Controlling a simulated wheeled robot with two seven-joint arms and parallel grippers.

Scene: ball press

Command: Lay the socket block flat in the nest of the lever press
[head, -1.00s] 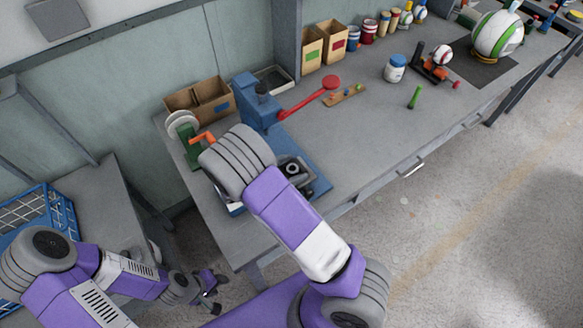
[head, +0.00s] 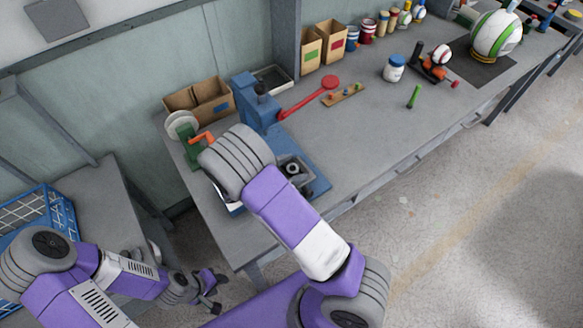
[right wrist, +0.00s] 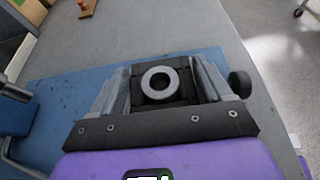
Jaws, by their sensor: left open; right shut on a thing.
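The blue lever press (head: 258,104) stands on the bench, with its red lever (head: 305,100) sticking out to the right. The socket block (right wrist: 158,82) is dark with a pale grey ring around a hole. My right gripper (right wrist: 160,88) is shut on it, one finger at each side, over the press's blue base plate (right wrist: 62,95). The block also shows past my right arm in the head view (head: 293,168). The nest is not clearly visible, and I cannot tell whether the block touches it. My left gripper (head: 216,292) is open and empty, low beside the bench.
A black knob (right wrist: 240,84) is close to the right finger. Cardboard bins (head: 212,98) and a green stand with an orange handle (head: 190,140) are left of the press. A small wooden rack (head: 343,94) lies near the lever tip. The bench's middle front is clear.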

